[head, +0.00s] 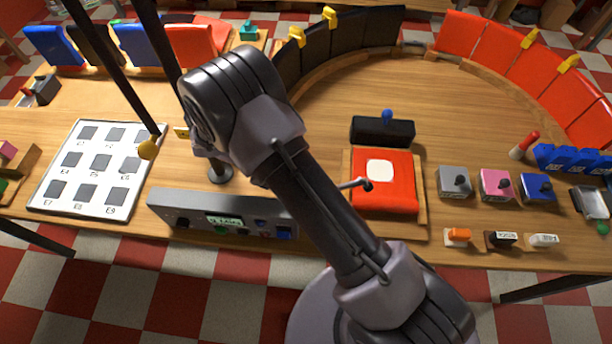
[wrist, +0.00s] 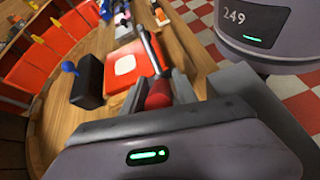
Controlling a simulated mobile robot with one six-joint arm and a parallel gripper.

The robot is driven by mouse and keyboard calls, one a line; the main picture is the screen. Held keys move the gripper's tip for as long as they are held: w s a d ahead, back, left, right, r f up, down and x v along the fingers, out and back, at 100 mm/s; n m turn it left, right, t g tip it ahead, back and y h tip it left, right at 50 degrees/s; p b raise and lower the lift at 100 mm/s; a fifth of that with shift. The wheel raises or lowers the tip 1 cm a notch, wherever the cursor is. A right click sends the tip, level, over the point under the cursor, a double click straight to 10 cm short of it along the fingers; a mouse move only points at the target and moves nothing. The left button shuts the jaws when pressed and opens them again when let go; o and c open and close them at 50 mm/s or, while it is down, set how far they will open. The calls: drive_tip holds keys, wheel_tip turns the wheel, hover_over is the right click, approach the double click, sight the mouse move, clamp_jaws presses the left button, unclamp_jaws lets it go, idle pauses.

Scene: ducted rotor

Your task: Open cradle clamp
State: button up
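A red-orange square panel with a pale rounded patch (head: 384,202) lies in a wooden cradle (head: 421,212) on the table; the panel also shows in the wrist view (wrist: 123,66). A metal rod (head: 352,184) with a dark end reaches over the panel's left side. In the wrist view the rod (wrist: 149,50) runs up to a red cylindrical handle (wrist: 158,95), apparently the clamp lever. My gripper (wrist: 161,88) has a grey finger on each side of this handle and appears shut on it. In the head view my arm hides the gripper and handle.
A black block with a blue knob (head: 383,131) stands behind the panel. Grey, pink and blue boxes (head: 496,185) stand to its right. A grey control console (head: 215,212) and a white board with dark squares (head: 92,170) are to the left. Bare wood lies behind the black block.

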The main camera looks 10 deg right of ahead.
drive_tip(key=shift+o, duration=0.7)
